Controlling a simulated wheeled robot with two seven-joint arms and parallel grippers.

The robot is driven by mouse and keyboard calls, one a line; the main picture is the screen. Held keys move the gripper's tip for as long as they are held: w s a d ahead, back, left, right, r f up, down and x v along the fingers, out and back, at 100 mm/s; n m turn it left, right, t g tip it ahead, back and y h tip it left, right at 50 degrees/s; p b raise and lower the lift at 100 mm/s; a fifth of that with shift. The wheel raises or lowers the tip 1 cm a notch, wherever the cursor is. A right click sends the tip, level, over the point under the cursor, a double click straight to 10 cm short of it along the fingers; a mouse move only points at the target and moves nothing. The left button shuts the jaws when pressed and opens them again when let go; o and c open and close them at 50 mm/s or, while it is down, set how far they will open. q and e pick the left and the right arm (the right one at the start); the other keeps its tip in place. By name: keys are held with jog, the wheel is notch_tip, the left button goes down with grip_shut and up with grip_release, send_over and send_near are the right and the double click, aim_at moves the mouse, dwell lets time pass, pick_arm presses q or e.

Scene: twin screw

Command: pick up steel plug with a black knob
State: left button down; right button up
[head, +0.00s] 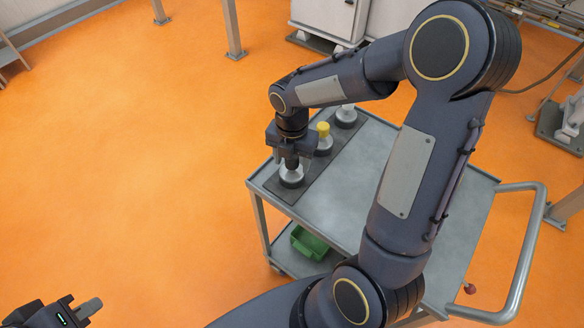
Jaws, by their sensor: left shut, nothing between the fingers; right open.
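A steel plug (291,174) with a dark base stands on a dark strip at the left edge of the grey cart. My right gripper (290,161) points down directly over this plug, with its open fingers at the plug's top. The fingers cover the top, so I cannot make out the knob clearly or tell whether they touch it. My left gripper (90,306) is at the lower left corner, shut and empty, far from the cart.
On the same dark strip (315,171) stand a steel plug with a yellow knob (323,130) and another pale plug (346,114) behind it. The cart top (345,195) is otherwise bare. A green bin (309,243) sits on the lower shelf.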

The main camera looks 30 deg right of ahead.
jog(key=shift+w+f, duration=0.1)
jog(key=shift+f, duration=0.6)
jog(key=c, duration=1.1)
jog(key=shift+c, duration=0.5)
jog(key=shift+r, duration=0.2)
